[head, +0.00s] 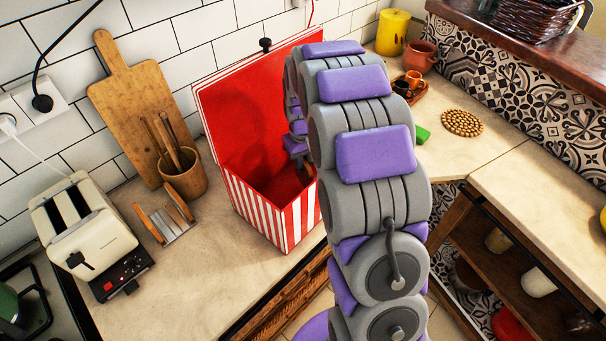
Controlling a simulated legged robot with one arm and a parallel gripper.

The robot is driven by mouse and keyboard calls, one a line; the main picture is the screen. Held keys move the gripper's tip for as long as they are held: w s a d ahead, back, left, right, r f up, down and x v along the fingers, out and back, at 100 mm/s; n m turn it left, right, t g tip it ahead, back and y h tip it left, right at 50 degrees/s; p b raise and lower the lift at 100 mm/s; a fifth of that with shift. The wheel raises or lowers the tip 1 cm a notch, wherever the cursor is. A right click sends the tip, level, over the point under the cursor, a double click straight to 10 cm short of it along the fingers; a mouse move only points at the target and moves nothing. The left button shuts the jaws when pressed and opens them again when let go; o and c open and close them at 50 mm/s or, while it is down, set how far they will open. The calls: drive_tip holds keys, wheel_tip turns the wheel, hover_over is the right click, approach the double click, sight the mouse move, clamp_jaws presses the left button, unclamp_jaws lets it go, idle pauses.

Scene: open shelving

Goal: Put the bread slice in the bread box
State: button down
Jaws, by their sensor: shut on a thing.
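The bread box (262,212) is red with white-striped sides. It stands on the counter with its red lid (250,110) tilted up against the wall. My gripper (302,168) points down over the right part of the box's opening and is mostly hidden behind my arm. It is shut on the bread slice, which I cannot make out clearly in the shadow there. I cannot tell whether the slice is below the rim.
Left of the box are a small rack (167,226) with upright brown slabs, a utensil cup (186,182), a cutting board (133,105) and a cream toaster (88,232). A green block (422,135) lies right of my arm. The counter before the rack is clear.

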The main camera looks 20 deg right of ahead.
drive_tip(key=f, duration=0.2)
drive_tip(key=a+f+b, duration=0.1)
drive_tip(key=shift+f, duration=0.35)
drive_tip(key=shift+d, duration=0.35)
drive_tip(key=c, duration=1.2)
unclamp_jaws()
drive_tip(key=shift+c, duration=0.2)
drive_tip(key=shift+o, duration=0.8)
drive_tip(key=shift+a, duration=0.2)
drive_tip(key=shift+r, duration=0.1)
